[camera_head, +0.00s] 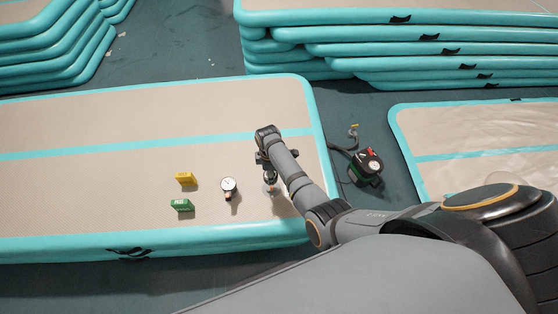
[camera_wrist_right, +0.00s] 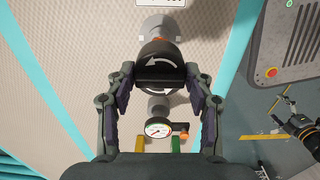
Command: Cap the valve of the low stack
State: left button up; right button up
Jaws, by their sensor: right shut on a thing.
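My right gripper (camera_head: 267,158) is over the right part of the low mat stack (camera_head: 80,185) in the head view. In the right wrist view my right gripper (camera_wrist_right: 161,78) is shut on a dark cap (camera_wrist_right: 158,60) with a white curved arrow. A grey valve-like fitting (camera_wrist_right: 155,24) with an orange-brown part shows just beyond the cap. The cap overlaps it in the picture, so I cannot tell whether they touch. Another round grey piece (camera_wrist_right: 158,102) is partly hidden behind the cap.
A pressure gauge (camera_head: 229,186), a yellow block (camera_head: 186,179) and a green block (camera_head: 181,205) are on the mat, left of the gripper. A black pump (camera_head: 366,168) with a hose stands on the floor to the right. Taller mat stacks (camera_head: 420,38) stand behind.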

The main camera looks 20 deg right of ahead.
jog(key=shift+f, duration=0.1)
jog(key=shift+r+p, duration=0.2)
jog(key=shift+p, duration=0.2)
notch_tip(320, 180, down, 4)
jog(key=b, duration=0.3)
jog(key=shift+f, duration=0.2)
jog(key=shift+f+b, duration=0.35)
jog(key=shift+b, duration=0.05)
jog(key=shift+f+b, duration=0.35)
jog(key=shift+f, duration=0.2)
pick_arm(q)
jog(key=w+f, duration=0.2)
jog(key=f, duration=0.1)
jog(key=shift+d, duration=0.1)
jog(key=shift+s, duration=0.1)
